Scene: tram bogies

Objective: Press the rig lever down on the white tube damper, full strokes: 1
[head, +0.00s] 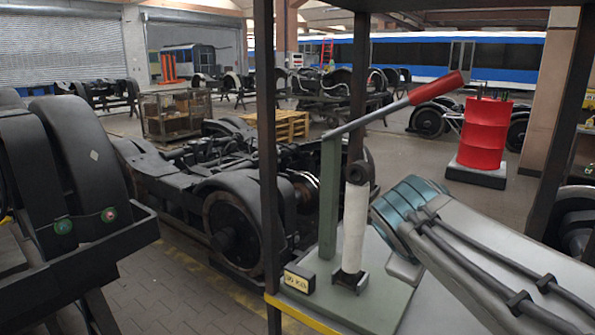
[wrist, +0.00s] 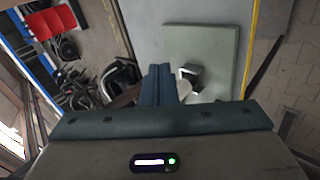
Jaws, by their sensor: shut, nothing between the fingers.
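The white tube damper (head: 355,228) stands upright on the green base plate of the rig in the head view. A dark eye tops it and a dark bracket holds its foot. The rig lever (head: 380,112) slopes up to the right from the green post, ending in a red grip (head: 436,87). My gripper (wrist: 160,72) is shut and empty in the wrist view, over the base plate (wrist: 205,45). Part of the white tube (wrist: 187,84) shows just right of the fingers. My arm is right of the damper in the head view; the fingertips are not clear there.
A dark upright (head: 268,160) of the frame stands left of the rig, with another at the right. A yellow label block (head: 298,279) sits at the plate's front left. A red drum (head: 485,133) stands behind, and a bogie (head: 230,215) lies to the left.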

